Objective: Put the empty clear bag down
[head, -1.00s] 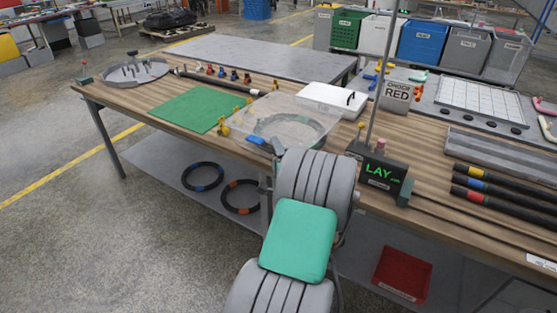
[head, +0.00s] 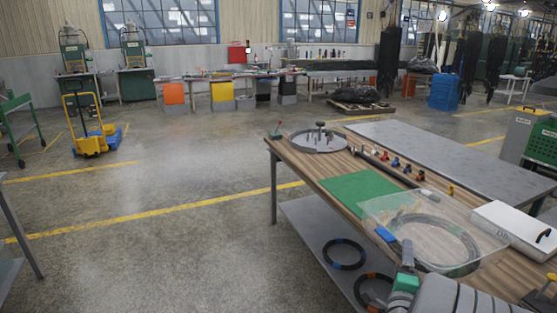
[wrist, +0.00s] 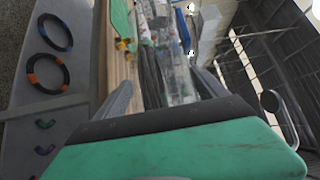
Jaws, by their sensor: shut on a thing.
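The clear bag (head: 400,209) is a thin see-through sheet over the wooden table, right of the green mat. It also shows between the fingers in the wrist view (wrist: 182,88). A dark coiled hose (head: 468,240) shows through it; I cannot tell whether the coil is inside or underneath. A blue piece (head: 386,234) is at the bag's near left corner. My gripper (head: 406,250) is at the bag's near edge, shut on it. In the wrist view my gripper (wrist: 163,80) has its fingers apart on either side of the bag. The exact grip is unclear.
Two black hose rings (head: 344,253) lie on the lower shelf. Open floor (head: 170,240) is left of the table.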

